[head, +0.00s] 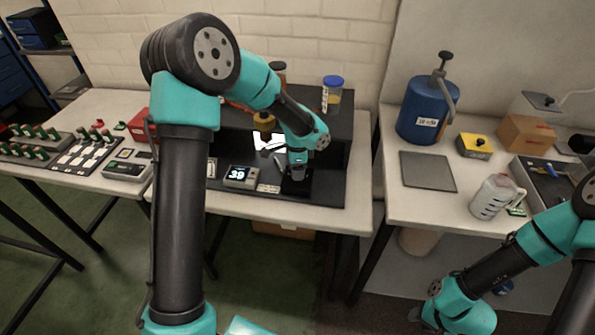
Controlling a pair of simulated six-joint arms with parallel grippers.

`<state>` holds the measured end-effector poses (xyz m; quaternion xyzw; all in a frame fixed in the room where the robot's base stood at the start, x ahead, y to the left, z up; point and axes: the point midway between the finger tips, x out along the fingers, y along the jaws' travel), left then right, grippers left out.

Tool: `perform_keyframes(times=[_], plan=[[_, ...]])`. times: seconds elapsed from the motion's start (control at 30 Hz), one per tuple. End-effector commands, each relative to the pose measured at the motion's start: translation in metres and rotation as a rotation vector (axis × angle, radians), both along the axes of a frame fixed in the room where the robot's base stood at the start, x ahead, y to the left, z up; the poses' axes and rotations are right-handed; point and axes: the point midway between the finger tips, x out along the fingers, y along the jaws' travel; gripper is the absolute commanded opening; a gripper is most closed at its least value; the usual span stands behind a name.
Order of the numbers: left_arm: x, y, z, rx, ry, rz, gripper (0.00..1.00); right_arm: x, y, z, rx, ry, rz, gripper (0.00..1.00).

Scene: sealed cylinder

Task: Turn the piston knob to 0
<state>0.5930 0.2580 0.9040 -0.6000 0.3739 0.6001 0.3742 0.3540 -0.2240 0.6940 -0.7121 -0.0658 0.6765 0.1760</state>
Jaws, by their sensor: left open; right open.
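A black apparatus (333,187) with a raised shelf stands on the middle table. A small display (240,176) at its front shows what looks like 30. My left gripper (296,186) is open, pointing down low over the right part of the apparatus base, just right of a small label (268,188). No piston knob can be made out clearly; my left gripper and arm hide part of the apparatus. A yellow and dark part (264,122) shows behind the arm; I cannot tell what it is. My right arm is at the lower right, and its gripper is not visible.
A blue-lidded jar (332,94) stands on the shelf. The right table holds a blue pump tank (425,110), a grey plate (428,171), a yellow box (473,146) and a clear jug (493,197). Switch panels (84,150) are on the left. A gap separates the tables.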

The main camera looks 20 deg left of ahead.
Motion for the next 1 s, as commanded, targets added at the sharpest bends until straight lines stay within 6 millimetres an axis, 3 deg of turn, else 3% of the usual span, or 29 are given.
perform_keyframes(times=[0.2,0.5,1.0], plan=[[-0.001,0.000,-0.017,0.000,0.001,0.000,0.61,0.000,0.000,0.000,0.000,0.000,0.000,0.43],[0.000,0.000,-0.019,-0.001,0.000,0.000,0.60,0.000,0.000,0.000,0.000,0.000,0.000,0.43],[0.000,0.000,-0.018,0.000,0.000,0.000,0.12,0.000,0.000,0.000,0.000,0.000,0.000,0.43]])
